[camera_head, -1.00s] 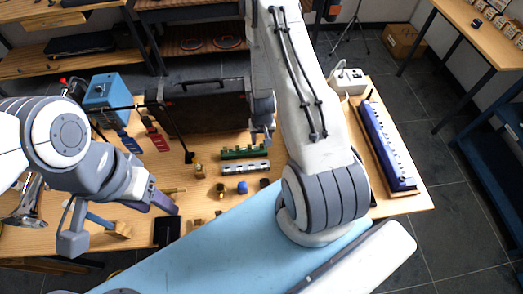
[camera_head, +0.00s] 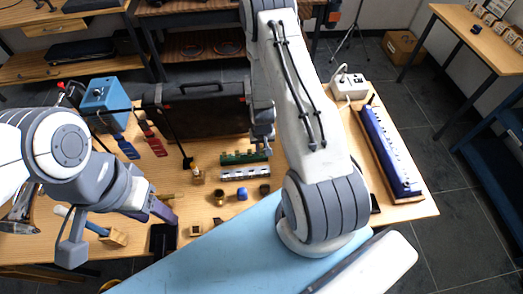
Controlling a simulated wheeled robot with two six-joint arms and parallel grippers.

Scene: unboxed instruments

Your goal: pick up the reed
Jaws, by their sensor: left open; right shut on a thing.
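My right gripper (camera_head: 262,142) hangs over the table just above the right end of a green reed plate or harmonica-like strip (camera_head: 239,158). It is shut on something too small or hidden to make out. I cannot pick out the reed for certain in this view. My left gripper (camera_head: 168,213) is open at the table's front left, beside a black open tray (camera_head: 163,238); its fingertips look dark purple and I see nothing held in them.
A silver-and-blue strip (camera_head: 245,173), a blue cap (camera_head: 242,194) and several small brass and wooden pieces lie mid-table. A dark case (camera_head: 205,112) stands behind. A long blue instrument (camera_head: 391,150) lies right. A wooden-headed mallet (camera_head: 114,238) lies front left. A blue box (camera_head: 106,94) stands back left.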

